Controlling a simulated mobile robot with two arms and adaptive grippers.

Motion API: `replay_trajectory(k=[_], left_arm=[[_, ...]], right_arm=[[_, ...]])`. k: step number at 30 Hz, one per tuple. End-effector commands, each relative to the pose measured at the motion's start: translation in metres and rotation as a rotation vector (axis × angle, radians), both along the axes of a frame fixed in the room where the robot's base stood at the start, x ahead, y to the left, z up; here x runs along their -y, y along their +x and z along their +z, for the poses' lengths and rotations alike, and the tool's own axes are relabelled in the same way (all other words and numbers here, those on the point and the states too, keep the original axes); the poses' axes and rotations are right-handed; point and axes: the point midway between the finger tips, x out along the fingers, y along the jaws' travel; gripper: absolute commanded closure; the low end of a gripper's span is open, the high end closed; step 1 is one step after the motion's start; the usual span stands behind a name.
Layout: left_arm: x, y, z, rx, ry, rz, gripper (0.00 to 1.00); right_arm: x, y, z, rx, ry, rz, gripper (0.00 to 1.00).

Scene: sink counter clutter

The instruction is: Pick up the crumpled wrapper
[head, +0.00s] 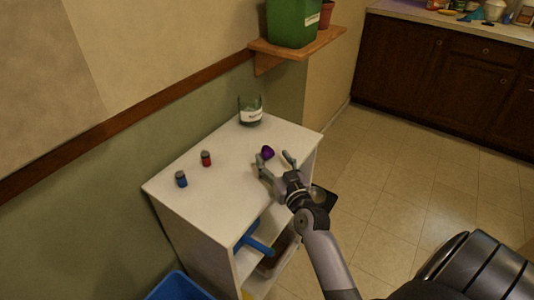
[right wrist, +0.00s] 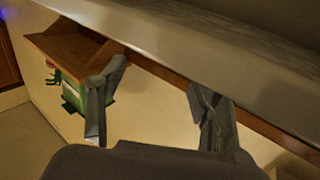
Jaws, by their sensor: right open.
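A small crumpled purple wrapper (head: 267,152) lies on the white top of a low cabinet (head: 222,150) in the head view. My right gripper (head: 275,160) is open, its two fingers spread, close beside the wrapper near the cabinet's right edge. Whether a finger touches the wrapper I cannot tell. In the right wrist view the two fingers of the right gripper (right wrist: 152,112) are apart with nothing between them, and the wrapper does not show there. My left gripper is not in view.
A glass jar (head: 251,110) stands at the cabinet's back corner. A red small container (head: 206,158) and a blue one (head: 181,179) stand to the left. A wooden shelf (head: 300,45) with a green bin (head: 292,22) juts from the wall above. The cabinet top's middle is clear.

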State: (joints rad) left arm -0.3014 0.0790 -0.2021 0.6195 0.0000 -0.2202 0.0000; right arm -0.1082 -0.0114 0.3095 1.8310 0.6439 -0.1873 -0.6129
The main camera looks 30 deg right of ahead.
Motion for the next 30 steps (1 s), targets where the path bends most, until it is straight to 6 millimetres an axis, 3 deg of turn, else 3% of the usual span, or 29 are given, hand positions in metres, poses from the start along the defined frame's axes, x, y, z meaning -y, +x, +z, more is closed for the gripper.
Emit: replay_trajectory(k=[5,15,23,30], left_arm=[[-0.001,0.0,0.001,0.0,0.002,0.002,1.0],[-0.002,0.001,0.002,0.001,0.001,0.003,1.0],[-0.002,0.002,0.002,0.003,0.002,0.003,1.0],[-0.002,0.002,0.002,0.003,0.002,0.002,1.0]], right_arm=[[0.003,0.012,0.0,0.0,0.0,0.0,0.4],[0.013,0.054,0.0,0.0,0.0,0.0,0.4],[0.013,0.056,-0.001,-0.001,0.0,0.0,0.41],[0.013,0.055,-0.001,-0.001,0.0,0.0,0.57]])
